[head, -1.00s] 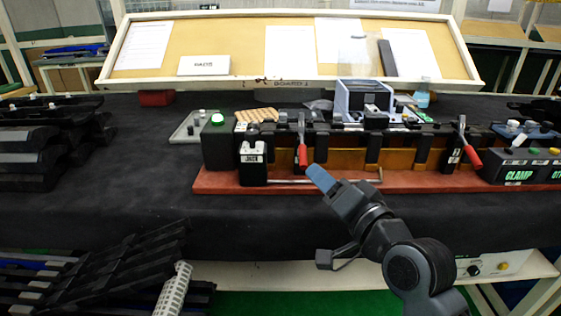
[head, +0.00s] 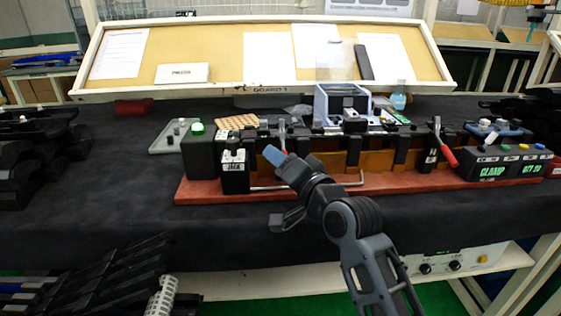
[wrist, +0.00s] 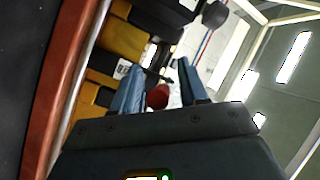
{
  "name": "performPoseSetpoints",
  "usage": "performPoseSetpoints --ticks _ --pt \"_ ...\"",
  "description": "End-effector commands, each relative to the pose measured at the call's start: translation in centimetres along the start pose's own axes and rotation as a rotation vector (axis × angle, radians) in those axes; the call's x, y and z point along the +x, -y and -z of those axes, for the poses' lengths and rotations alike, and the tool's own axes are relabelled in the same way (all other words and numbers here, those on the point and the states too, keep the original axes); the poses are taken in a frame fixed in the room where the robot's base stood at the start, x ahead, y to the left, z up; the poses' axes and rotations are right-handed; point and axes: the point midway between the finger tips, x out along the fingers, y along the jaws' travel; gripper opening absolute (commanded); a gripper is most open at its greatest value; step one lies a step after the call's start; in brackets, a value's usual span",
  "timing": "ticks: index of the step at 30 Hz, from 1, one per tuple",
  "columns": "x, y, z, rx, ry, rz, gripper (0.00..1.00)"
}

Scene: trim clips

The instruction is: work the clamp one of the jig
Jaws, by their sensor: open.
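The jig is a long black and amber fixture on a red base (head: 330,185). It has two toggle clamps. The left clamp (head: 282,130) shows only its upright metal arm in the head view; its red handle is hidden behind my gripper. The right clamp has a red handle (head: 449,157) slanting down to the right. I cannot read which clamp is numbered one. My gripper (head: 274,156) is at the left clamp, in front of the jig. In the wrist view my gripper (wrist: 160,68) is open, its blue fingers on either side of a red handle end (wrist: 157,97). Contact cannot be told.
A black box marked JACK (head: 235,172) stands at the jig's left end. A silver rod (head: 330,185) runs along the base front. A grey tray (head: 172,137) lies at the left. The dark tabletop in front is clear.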

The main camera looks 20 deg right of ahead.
Motion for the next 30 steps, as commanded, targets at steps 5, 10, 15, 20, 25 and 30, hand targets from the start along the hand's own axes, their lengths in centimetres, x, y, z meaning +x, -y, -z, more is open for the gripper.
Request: performPoseSetpoints --ticks 5,10,15,20,25,30 --pt "-0.02 0.00 -0.01 0.000 0.000 0.000 0.36" --pt "-0.04 -0.01 -0.01 0.000 0.000 0.000 0.20" --pt "-0.04 -0.02 0.00 0.000 0.000 0.000 0.04" --pt "-0.05 -0.03 0.00 0.000 0.000 0.000 0.00" --pt "-0.05 -0.04 0.00 0.000 0.000 -0.001 0.00" --pt "0.07 0.01 0.07 0.001 0.001 -0.003 0.00"
